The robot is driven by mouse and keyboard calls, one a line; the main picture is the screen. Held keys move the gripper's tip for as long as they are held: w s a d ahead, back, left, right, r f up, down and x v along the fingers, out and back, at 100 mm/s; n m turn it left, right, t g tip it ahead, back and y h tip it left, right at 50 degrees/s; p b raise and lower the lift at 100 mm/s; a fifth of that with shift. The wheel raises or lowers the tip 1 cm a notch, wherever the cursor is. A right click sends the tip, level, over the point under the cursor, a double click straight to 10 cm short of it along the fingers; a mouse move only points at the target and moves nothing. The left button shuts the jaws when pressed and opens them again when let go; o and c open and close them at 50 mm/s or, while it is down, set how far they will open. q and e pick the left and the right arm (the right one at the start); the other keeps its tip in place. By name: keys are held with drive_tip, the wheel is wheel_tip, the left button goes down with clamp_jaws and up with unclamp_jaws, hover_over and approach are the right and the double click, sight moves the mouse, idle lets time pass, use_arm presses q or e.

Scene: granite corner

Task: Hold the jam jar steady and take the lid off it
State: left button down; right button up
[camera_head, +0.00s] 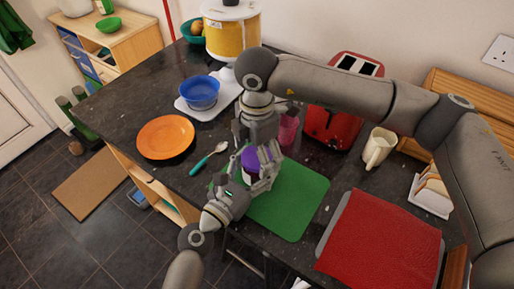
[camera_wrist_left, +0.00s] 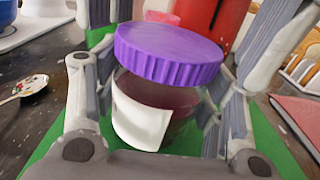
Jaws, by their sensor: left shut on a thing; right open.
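The jam jar (camera_wrist_left: 165,105) has a dark red body, a white label and a wide purple lid (camera_wrist_left: 168,55). In the left wrist view the lid sits on top of the jar and looks slightly tilted in that picture. My left gripper (camera_head: 257,174) is shut on the jar's body, with fingers on both sides below the lid. The purple lid also shows in the head view (camera_head: 263,156), partly covered by fingers. My right gripper (camera_head: 257,139) is open and points down, just above and behind the lid. I cannot tell whether it touches the lid.
A green mat (camera_head: 298,207) lies beneath and right of the jar. Around it are a spoon (camera_head: 207,160), an orange plate (camera_head: 165,137), a pink cup (camera_head: 288,131), a red toaster (camera_head: 334,127), a cream jug (camera_head: 379,148) and a red mat (camera_head: 380,245).

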drive_tip(key=c, duration=1)
drive_tip(key=n, duration=0.6)
drive_tip(key=shift+c, duration=0.3)
drive_tip(key=n, duration=0.4)
drive_tip(key=shift+r+n, duration=0.1)
drive_tip(key=shift+n, duration=0.3)
drive_tip(key=n, duration=1)
drive_tip(key=shift+n, duration=0.4)
drive_tip(key=n, duration=1.3)
drive_tip(key=shift+n, duration=0.3)
drive_tip(key=n, duration=1.1)
drive_tip(key=shift+r+n, duration=0.1)
drive_tip(key=shift+n, duration=0.3)
drive_tip(key=n, duration=0.7)
